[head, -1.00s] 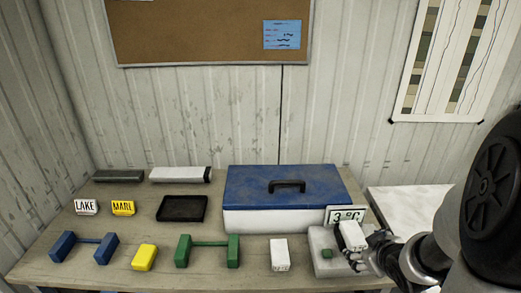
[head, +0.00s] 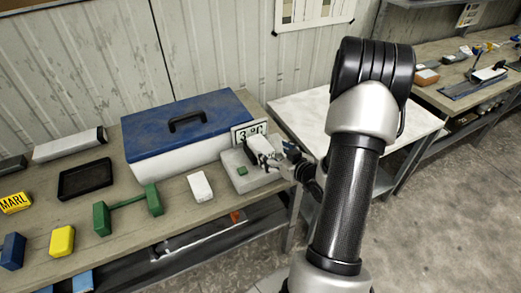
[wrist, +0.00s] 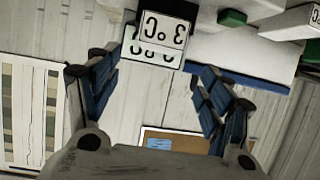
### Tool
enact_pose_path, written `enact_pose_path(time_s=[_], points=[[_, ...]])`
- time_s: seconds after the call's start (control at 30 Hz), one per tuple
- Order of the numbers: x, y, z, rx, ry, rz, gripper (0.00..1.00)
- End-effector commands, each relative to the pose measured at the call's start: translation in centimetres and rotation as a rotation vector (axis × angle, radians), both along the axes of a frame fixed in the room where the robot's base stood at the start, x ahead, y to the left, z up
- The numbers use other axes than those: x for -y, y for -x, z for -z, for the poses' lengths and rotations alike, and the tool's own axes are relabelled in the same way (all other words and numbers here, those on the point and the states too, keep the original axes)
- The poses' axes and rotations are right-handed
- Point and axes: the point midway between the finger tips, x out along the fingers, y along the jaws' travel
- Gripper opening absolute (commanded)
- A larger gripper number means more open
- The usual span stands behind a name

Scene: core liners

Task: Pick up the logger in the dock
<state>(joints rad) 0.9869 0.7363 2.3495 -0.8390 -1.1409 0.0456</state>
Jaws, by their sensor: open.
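In the wrist view, which is upside down, the logger (wrist: 166,22) shows a "3 °C" face in front of the panel (wrist: 153,54). My gripper (head: 290,162) is close to the logger's right side. In the wrist view my gripper (wrist: 157,72) has its blue-padded fingers apart and empty, with the logger ahead, between their lines. Whether any finger touches it is unclear.
A white block (head: 201,187) lies left of the dock. A blue-lidded box (head: 185,125) stands behind. Green (head: 128,210) and yellow (head: 62,241) pieces and a black tray (head: 85,180) are further left. A white side table (head: 305,108) stands to the right, beyond a gap.

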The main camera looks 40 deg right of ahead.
Motion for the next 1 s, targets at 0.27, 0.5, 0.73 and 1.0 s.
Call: enact_pose_path(time_s=[0.27, 0.5, 0.73, 1.0], points=[[0.4, -2.6, 1.1, 0.0, 0.0, 0.0, 0.73], [1.1, -5.4, 2.4, 0.001, 0.002, -0.002, 0.73], [1.5, -7.2, 3.0, 0.0, -0.001, 0.001, 0.73], [1.5, -7.3, 3.0, 0.0, 0.0, 0.001, 0.69]])
